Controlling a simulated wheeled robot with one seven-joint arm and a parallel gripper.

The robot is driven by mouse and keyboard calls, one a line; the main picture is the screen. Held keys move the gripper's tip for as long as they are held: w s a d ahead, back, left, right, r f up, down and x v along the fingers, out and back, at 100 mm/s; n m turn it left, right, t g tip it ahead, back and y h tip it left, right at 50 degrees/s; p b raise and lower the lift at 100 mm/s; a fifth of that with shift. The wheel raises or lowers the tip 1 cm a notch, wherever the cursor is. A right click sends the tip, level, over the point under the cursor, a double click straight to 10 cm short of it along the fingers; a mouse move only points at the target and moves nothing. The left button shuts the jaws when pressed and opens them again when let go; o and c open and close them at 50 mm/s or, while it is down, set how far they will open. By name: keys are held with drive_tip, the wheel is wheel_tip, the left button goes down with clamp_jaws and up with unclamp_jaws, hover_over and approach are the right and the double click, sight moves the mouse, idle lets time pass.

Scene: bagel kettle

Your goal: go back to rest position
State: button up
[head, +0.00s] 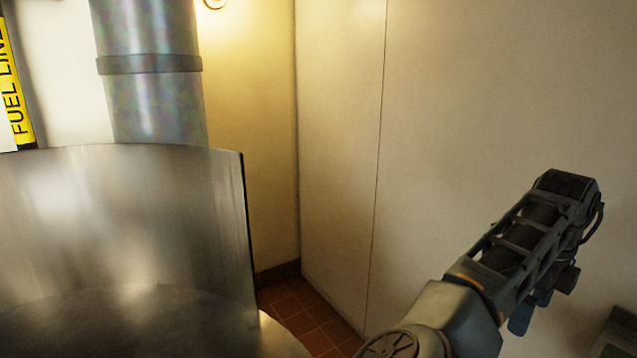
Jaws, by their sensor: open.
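My arm rises from the bottom right of the head view, with a dark open-framed link slanting up to the right. My gripper (544,300) is partly hidden under that link. My gripper is in front of the pale wall panels, well to the right of the large metal kettle (120,215), and touches nothing that I can see.
A thick metal pipe (150,75) stands behind the kettle, beside a yellow "FUEL LINE" label (14,85). Pale panels (340,130) fill the back and right. Red floor tiles (305,312) show between kettle and panels. A dark object (617,330) sits at the lower right edge.

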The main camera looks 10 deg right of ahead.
drive_tip(key=s+d+n+t+h, duration=0.2)
drive_tip(key=s+d+n+h, duration=0.2)
drive_tip(key=d+n+h, duration=0.25)
drive_tip(key=s+d+n+t+h, duration=0.3)
drive_tip(key=s+d+n+h, duration=0.15)
drive_tip(key=d+n, duration=0.2)
drive_tip(key=s+a+f+n+t+y, duration=0.35)
drive_tip(key=s+a+n, duration=0.35)
drive_tip(key=a, duration=0.4)
drive_tip(key=s+a+f+n+t+y, duration=0.3)
drive_tip(key=s+a+f+n+t, duration=0.15)
drive_tip(key=a+n, duration=0.55)
drive_tip(key=s+a+r+n+t+y, duration=0.1)
drive_tip(key=s+a+r+y, duration=0.1)
drive_tip(key=s+a, duration=0.6)
drive_tip(key=s+a+r+y, duration=0.3)
drive_tip(key=s+a, duration=0.5)
drive_tip(key=shift+a+r+n+t, duration=0.2)
drive_tip(key=shift+r+n+t, duration=0.15)
drive_tip(key=shift+n+t, duration=0.05)
